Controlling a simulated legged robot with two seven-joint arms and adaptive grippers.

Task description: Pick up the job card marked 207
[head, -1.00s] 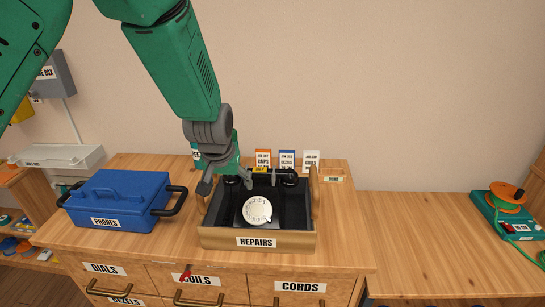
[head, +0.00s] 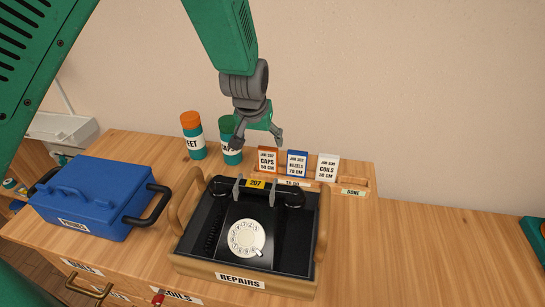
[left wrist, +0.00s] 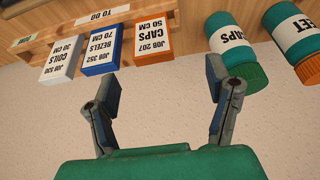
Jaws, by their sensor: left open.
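My right gripper is not in view.
Blue card 352 (head: 297,163) and white card COILS (head: 327,167) stand right of it. Two green jars, orange-lidded (head: 193,137) and green-lidded (head: 230,146), stand left. In front, the REPAIRS tray (head: 240,280) holds a black dial phone (head: 246,239) tagged 207. A blue PHONES box (head: 98,198) is left.

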